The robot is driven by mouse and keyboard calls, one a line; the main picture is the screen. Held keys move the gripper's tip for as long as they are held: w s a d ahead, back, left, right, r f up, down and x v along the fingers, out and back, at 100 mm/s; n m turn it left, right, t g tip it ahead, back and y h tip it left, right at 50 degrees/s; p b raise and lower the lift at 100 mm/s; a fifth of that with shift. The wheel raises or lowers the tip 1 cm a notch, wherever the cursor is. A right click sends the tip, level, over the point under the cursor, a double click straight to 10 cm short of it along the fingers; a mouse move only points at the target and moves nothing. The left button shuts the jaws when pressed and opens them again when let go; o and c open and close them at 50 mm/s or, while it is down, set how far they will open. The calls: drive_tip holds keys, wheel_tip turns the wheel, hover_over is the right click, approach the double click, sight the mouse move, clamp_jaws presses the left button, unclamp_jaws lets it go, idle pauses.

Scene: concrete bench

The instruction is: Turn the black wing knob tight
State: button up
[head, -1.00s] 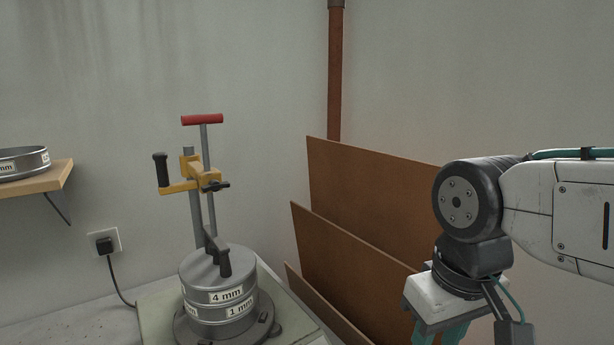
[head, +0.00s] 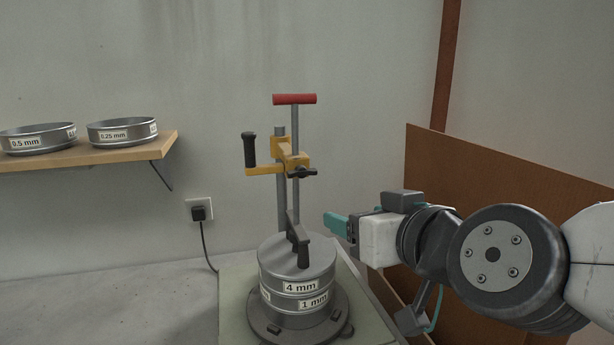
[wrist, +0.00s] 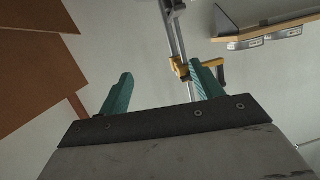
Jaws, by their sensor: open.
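The black wing knob (head: 302,173) sits on the front of the yellow clamp (head: 268,170), which is on a grey upright post above the sieve stack. My gripper (head: 328,222) is to the right of the post and lower than the knob, apart from it, with teal fingers pointing left. The wrist view shows the two fingers (wrist: 160,72) spread with nothing between them. The yellow clamp also shows there (wrist: 181,68), beside the right finger; I cannot make out the knob in that view.
A black side handle (head: 249,150) and a red T-handle (head: 294,99) stick out near the clamp. The sieve stack (head: 279,268) with a black lever stands below. Brown boards (head: 480,165) lean at right; a shelf (head: 95,155) with two sieves is at left.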

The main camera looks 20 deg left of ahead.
sight(304, 175)
drive_tip(key=s+a+r+t, duration=0.3)
drive_tip(key=a, duration=0.2)
drive_tip(key=shift+m+t, duration=0.3)
drive_tip(key=x, duration=0.8)
drive_tip(key=shift+w+a+r, duration=0.1)
drive_tip(key=shift+w+r, duration=0.05)
drive_tip(key=shift+r, duration=0.25)
